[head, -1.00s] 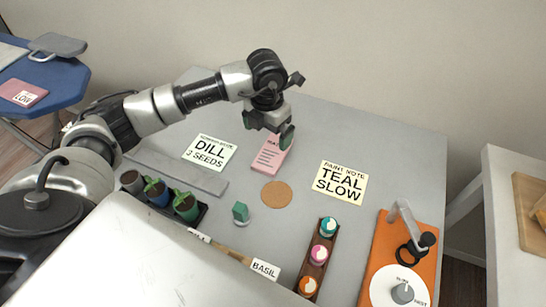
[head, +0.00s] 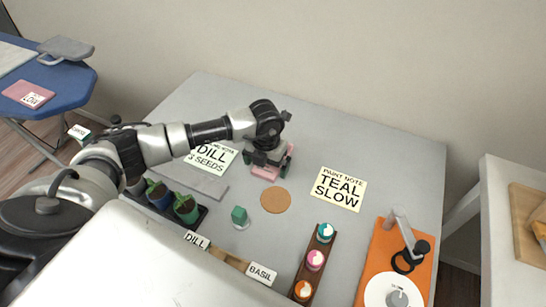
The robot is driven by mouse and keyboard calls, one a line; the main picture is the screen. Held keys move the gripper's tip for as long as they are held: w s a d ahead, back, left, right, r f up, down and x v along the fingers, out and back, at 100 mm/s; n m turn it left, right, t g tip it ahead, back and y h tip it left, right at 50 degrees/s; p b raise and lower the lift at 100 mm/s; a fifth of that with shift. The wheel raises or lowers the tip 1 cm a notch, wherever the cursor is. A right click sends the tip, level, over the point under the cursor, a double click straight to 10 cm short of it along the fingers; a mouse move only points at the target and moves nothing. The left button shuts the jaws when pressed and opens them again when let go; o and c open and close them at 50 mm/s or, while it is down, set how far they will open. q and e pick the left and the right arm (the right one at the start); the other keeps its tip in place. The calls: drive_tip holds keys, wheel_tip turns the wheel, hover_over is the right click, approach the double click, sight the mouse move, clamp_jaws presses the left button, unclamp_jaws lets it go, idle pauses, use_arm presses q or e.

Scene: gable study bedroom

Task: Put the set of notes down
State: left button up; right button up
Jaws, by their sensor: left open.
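The set of notes (head: 266,172) is a pink sheet or pad lying on the grey table (head: 380,140). My left gripper (head: 271,165) is open over it and hides most of it, so I cannot tell whether the fingers touch it. My right gripper is not in view.
A round cork coaster (head: 275,200) lies just in front of the notes. A dill card (head: 212,158) is to the left and a teal note (head: 339,188) to the right.

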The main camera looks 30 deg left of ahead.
use_arm(q)
drive_tip(key=shift+f, duration=0.5)
drive_tip(key=shift+c, duration=0.2)
drive_tip(key=c, duration=1)
drive_tip(key=shift+r, duration=0.1)
drive_tip(key=shift+r, duration=0.45)
wheel_tip(320, 180, up, 3)
drive_tip(key=shift+w+f, duration=0.1)
drive_tip(key=s+d+r, duration=0.2)
drive_tip(key=d, duration=0.1)
drive_tip(key=s+d+r+b, duration=0.1)
drive_tip(key=d+r, duration=0.2)
drive_tip(key=d, duration=0.1)
drive_tip(key=s+d+r, duration=0.2)
drive_tip(key=d, duration=0.1)
drive_tip(key=shift+s+d+r, duration=0.15)
drive_tip(key=shift+s, duration=0.2)
